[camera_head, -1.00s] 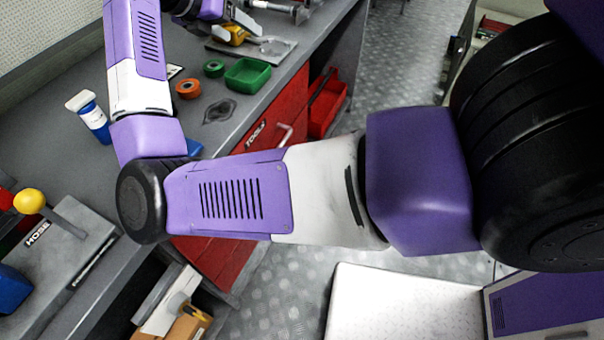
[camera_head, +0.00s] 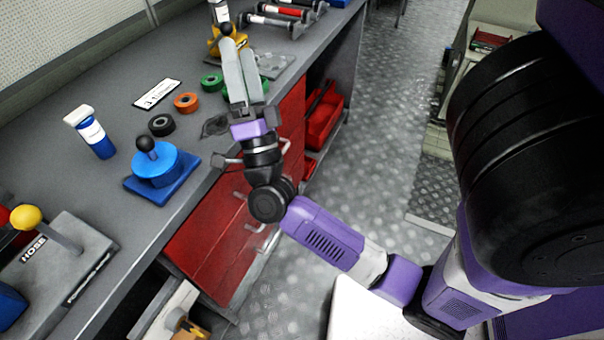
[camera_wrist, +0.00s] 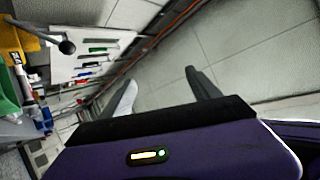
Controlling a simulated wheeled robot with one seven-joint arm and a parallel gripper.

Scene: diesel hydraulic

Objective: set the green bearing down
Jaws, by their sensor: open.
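The green bearing (camera_head: 212,82) is a small ring lying flat on the grey bench in the head view, just left of my fingers. My gripper (camera_head: 238,48) reaches over the bench's front edge. Its two grey fingers are apart with nothing seen between them. The fingers also show spread and empty in the wrist view (camera_wrist: 162,76). An orange ring (camera_head: 186,102) and a black ring (camera_head: 162,124) lie in a row with the green one. I cannot pick out the green bearing in the wrist view.
A green tray (camera_head: 264,87) is partly hidden behind my fingers. A white label card (camera_head: 157,94) lies by the rings. Red drawers (camera_head: 210,222) with handles front the bench. Bare bench lies left of the card.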

